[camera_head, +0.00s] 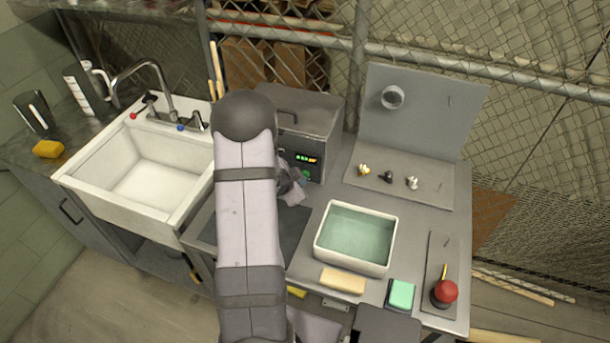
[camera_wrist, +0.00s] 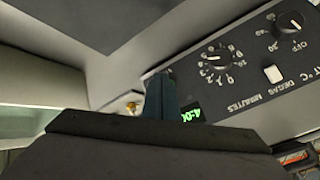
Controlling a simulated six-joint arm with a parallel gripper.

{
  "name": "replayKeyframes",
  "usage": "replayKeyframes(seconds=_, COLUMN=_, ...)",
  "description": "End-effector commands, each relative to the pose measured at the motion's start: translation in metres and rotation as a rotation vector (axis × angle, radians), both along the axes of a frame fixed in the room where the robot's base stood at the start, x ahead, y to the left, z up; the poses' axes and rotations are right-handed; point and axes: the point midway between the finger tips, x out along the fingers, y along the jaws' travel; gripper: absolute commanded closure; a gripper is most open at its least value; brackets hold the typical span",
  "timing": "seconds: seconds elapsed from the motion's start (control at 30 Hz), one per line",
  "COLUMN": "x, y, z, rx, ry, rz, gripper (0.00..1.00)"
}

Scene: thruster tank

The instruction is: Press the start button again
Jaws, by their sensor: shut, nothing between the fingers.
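The grey bench machine (camera_head: 305,125) has a front panel with a lit green display (camera_head: 306,160). A small green button (camera_head: 306,174) shows below the display; I take it to be the start button. My gripper (camera_head: 296,186) is shut and empty, low in front of the panel and close to that button. I cannot tell whether it touches it. In the wrist view my shut fingers (camera_wrist: 160,97) stand in front of the panel (camera_wrist: 240,75), which appears upside down.
The wrist view shows dark knobs (camera_wrist: 217,58) and a white square button (camera_wrist: 273,74). A tub of greenish liquid (camera_head: 357,238) stands right of my arm, with a sponge (camera_head: 343,280) before it. A sink (camera_head: 150,170) is left.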

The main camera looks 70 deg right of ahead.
Motion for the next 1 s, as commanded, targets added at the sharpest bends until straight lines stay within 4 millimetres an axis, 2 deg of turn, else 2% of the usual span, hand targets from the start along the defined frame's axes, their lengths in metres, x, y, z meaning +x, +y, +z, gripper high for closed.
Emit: replayKeyframes(seconds=1.0, x=-0.0001, y=-0.0081, z=0.0004, rx=0.000, ry=0.000, rz=0.000, gripper=1.00)
